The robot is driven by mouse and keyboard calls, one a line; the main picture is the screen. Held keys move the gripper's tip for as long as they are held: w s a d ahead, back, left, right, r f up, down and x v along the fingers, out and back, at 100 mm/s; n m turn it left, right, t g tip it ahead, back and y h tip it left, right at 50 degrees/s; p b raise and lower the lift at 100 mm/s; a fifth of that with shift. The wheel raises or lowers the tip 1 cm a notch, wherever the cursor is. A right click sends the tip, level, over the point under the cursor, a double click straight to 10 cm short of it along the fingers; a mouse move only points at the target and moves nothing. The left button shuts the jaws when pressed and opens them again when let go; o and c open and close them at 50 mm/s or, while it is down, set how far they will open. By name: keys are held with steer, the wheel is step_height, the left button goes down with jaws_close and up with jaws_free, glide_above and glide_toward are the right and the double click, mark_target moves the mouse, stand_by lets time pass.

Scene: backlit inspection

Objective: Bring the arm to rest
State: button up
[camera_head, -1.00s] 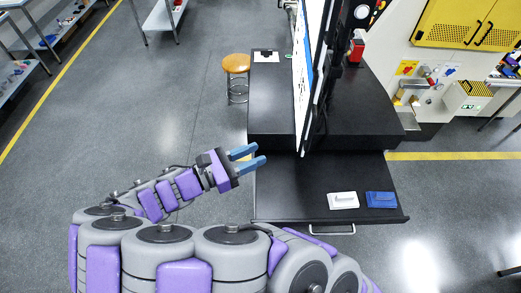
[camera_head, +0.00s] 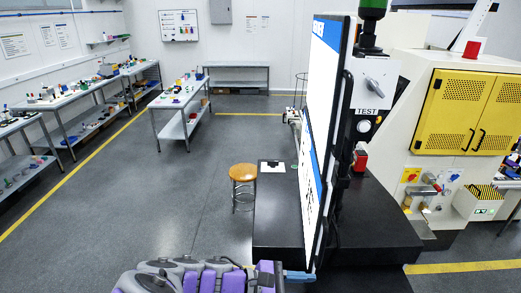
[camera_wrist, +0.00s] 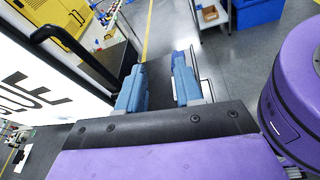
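My gripper (camera_wrist: 158,82) shows two blue fingers in the wrist view, set apart with nothing held between them. In the head view my arm lies low at the bottom edge, and the gripper (camera_head: 298,276) is partly cut off there, in front of the black bench (camera_head: 276,222). In the wrist view a large lettered panel (camera_wrist: 42,95) with a black handle stands close on the left of the fingers.
An upright screen panel (camera_head: 318,130) stands on the bench, near my gripper. A stool (camera_head: 242,173) with an orange seat is left of the bench. A yellow-doored machine (camera_head: 465,110) is at right. Open floor (camera_head: 150,200) lies to the left.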

steer(key=s+d+f+m+g+y+b, duration=0.5)
steer(key=s+d+f+m+y+b, duration=0.2)
steer(key=s+d+m, duration=0.25)
steer(key=s+a+f+m+t+y+b, duration=0.1)
steer(key=s+a+f+m+y+b, duration=0.3)
steer(key=s+f+m+y+b, duration=0.3)
steer(key=s+f+y+b, duration=0.1)
steer(key=s, duration=0.1)
steer(key=shift+s+f+t, duration=0.3)
steer(key=shift+s+f, duration=0.1)
